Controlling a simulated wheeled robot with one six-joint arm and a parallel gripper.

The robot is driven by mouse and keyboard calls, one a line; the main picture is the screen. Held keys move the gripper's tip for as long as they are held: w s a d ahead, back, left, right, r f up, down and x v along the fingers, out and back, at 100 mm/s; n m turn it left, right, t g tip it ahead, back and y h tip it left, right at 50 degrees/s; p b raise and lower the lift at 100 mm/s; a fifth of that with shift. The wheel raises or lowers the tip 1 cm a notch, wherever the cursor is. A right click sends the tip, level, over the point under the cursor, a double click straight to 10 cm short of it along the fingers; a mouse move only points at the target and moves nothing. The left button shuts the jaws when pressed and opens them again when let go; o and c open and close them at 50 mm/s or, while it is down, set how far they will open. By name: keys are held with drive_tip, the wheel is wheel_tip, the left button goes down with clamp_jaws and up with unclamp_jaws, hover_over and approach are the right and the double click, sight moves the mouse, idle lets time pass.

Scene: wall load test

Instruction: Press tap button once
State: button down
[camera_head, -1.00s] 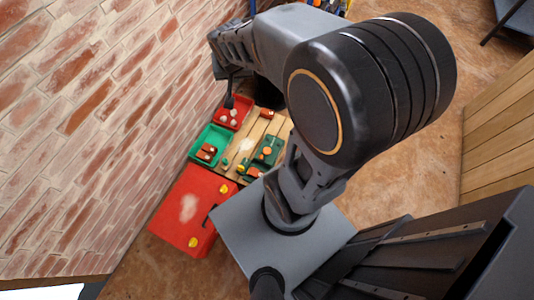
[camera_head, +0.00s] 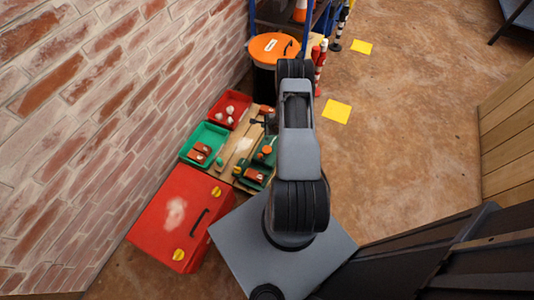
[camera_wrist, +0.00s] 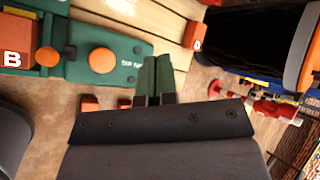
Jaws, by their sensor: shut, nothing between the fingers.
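The tap button is a round orange button (camera_wrist: 102,60) on a green box (camera_wrist: 128,48) with white lettering, at the upper left of the wrist view. In the head view the orange button (camera_head: 266,150) shows beside my arm. My gripper (camera_wrist: 155,72) is shut and empty, its fingertips to the right of the button and apart from it in the picture. I cannot tell its height over the box. In the head view my arm hides much of the gripper.
A red box (camera_head: 165,235), a green tray (camera_head: 190,150) and a red tray (camera_head: 218,115) stand along the brick wall (camera_head: 90,100). An orange-topped drum (camera_head: 268,44) stands farther back. Open floor (camera_head: 400,130) lies to the right.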

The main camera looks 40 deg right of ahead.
drive_tip(key=m+y+b, duration=0.1)
drive_tip(key=m, duration=0.1)
hover_over(264, 148)
drive_tip(key=s, duration=0.2)
wheel_tip(264, 148, down, 6)
drive_tip(key=shift+d, duration=0.15)
drive_tip(key=shift+f, duration=0.2)
wheel_tip(264, 148, down, 8)
drive_tip(key=b, duration=0.6)
drive_tip(key=shift+r, duration=0.25)
drive_tip(key=shift+f+b, duration=0.55)
drive_tip(key=shift+f, duration=0.05)
idle(0.9)
drive_tip(key=shift+f+b, duration=0.4)
drive_tip(key=shift+b, duration=0.15)
drive_tip(key=shift+f+b, duration=0.85)
idle(0.8)
drive_tip(key=shift+r, duration=0.2)
idle(0.3)
drive_tip(key=shift+r+p, duration=0.95)
drive_tip(key=shift+r, duration=0.15)
